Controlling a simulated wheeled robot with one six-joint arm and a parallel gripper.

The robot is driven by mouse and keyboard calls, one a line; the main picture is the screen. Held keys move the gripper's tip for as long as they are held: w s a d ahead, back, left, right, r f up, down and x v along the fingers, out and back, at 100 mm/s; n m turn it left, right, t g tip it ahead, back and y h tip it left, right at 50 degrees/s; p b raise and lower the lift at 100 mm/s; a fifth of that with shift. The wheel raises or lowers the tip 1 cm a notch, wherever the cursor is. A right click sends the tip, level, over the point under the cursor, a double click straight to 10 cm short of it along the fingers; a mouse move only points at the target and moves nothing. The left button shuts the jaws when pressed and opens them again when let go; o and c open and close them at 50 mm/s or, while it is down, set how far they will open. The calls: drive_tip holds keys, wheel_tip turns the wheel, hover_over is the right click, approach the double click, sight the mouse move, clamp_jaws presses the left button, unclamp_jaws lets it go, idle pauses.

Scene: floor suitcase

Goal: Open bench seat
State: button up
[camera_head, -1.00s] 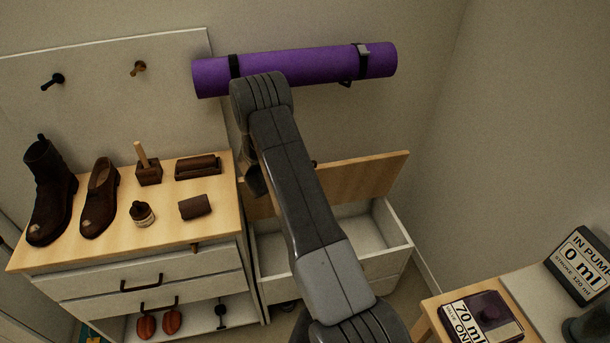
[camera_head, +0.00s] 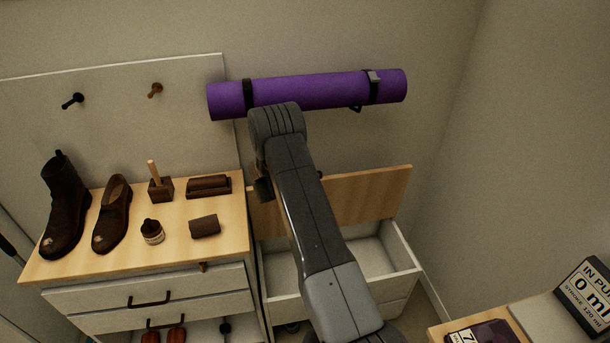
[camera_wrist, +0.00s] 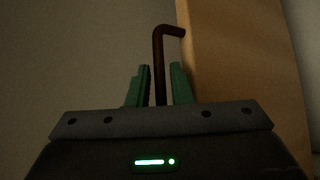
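The bench seat (camera_head: 400,268) is a white box at the right of the shoe cabinet. Its wooden lid (camera_head: 370,195) is raised steeply at the back, and the white inside shows. In the wrist view, a dark brown bent handle (camera_wrist: 158,60) stands beside the lid's wooden panel (camera_wrist: 240,70). My gripper (camera_wrist: 160,82) has its green fingers on either side of the handle, with narrow gaps showing between.
A purple rolled mat (camera_head: 310,93) hangs on the wall above the bench.

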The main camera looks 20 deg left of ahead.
drive_tip(key=shift+o, duration=0.9)
drive_tip(key=shift+s, duration=0.15)
drive_tip(key=shift+s, duration=0.3)
drive_tip(key=b+v, duration=0.2)
drive_tip(key=v, duration=1.1)
drive_tip(key=shift+w+a+r, duration=0.1)
drive_tip(key=shift+r, duration=0.05)
drive_tip(key=p+x, duration=0.2)
drive_tip(key=x, duration=1.1)
drive_tip(key=shift+w, duration=0.3)
drive_tip(key=shift+f, duration=0.2)
drive_tip(key=shift+s+d, duration=0.1)
drive_tip(key=shift+d, duration=0.1)
